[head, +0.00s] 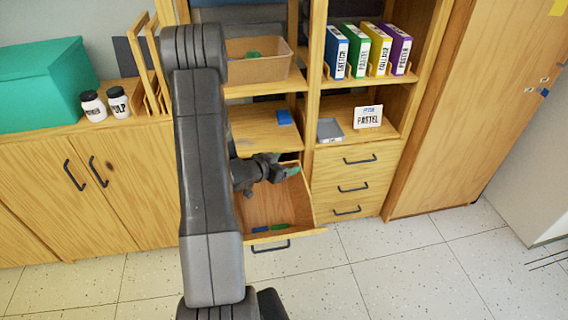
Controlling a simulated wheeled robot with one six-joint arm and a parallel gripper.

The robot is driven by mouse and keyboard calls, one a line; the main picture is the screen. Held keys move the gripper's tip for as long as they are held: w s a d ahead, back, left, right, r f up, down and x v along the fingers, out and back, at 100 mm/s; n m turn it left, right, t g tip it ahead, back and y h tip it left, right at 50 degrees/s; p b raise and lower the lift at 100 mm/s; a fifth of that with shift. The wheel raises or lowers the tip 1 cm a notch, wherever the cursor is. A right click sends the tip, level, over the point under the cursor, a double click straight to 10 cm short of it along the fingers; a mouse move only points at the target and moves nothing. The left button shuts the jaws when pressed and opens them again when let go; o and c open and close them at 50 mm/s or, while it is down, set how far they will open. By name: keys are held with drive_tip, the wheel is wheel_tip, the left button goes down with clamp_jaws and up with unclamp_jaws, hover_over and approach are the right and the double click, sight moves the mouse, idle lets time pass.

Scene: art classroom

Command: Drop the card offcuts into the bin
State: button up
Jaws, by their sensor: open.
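My gripper (279,173) is open, above the back right of a pulled-out wooden drawer (268,203). A small green piece (293,171) shows at its fingertips; I cannot tell whether it touches them. A blue piece (260,229) and a green piece (279,227) lie at the front of the drawer. They may be card offcuts, but they are too small to be sure. A tan open box (262,70), possibly the bin, stands on the upper shelf with something green inside. My arm hides part of the drawer's left side.
A blue block (284,117) lies on the shelf above the drawer. A grey tray (329,130) and a PASTEL sign (368,117) stand to the right, below several coloured binders (368,50). Two jars (106,104) and a green box (45,85) are at left. The floor in front is clear.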

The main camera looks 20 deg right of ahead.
drive_tip(key=v, duration=1.3)
drive_tip(key=shift+a+r, duration=0.2)
drive_tip(key=shift+a, duration=0.15)
drive_tip(key=shift+s, duration=0.15)
drive_tip(key=d+r+p+x, duration=0.1)
drive_tip(key=r+p+x, duration=0.1)
drive_tip(key=x, duration=1)
drive_tip(key=shift+w+d+r+p, duration=0.3)
drive_tip(key=shift+p, duration=0.1)
drive_tip(key=shift+f, duration=0.1)
